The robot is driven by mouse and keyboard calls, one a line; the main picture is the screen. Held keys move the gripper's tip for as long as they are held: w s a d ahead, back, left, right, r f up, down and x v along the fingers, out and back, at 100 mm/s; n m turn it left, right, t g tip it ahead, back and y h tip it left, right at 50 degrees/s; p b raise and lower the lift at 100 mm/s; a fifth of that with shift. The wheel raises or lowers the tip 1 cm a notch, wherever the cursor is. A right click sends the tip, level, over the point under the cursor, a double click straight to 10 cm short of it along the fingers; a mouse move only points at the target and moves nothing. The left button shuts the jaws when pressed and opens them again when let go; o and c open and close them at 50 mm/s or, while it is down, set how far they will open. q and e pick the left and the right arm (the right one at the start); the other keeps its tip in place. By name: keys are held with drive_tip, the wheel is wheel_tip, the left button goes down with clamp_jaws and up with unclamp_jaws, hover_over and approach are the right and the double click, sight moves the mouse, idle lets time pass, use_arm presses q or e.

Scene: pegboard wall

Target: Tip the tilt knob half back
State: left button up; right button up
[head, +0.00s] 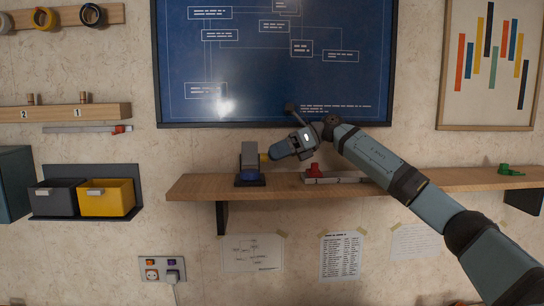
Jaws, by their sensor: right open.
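A small grey device (249,156) stands upright on a blue base (250,178) at the left part of the wooden shelf. Whether the fingers touch or straddle the knob is too small to tell. The knob's exact angle cannot be read. My left gripper is not in view.
The wooden shelf (200,188) also carries a red knob (314,171) on a grey bar below my right gripper, and a green item (509,170) at far right. A blue board (270,75) hangs above. Grey and yellow bins (106,201) are at left.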

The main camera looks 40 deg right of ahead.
drive_tip(key=b+v, duration=0.1)
drive_tip(key=v, duration=0.9)
drive_tip(key=shift+s+d+r, duration=0.1)
drive_tip(key=shift+s+d, duration=0.05)
drive_tip(key=shift+d, duration=0.2)
drive_tip(key=shift+v, duration=0.75)
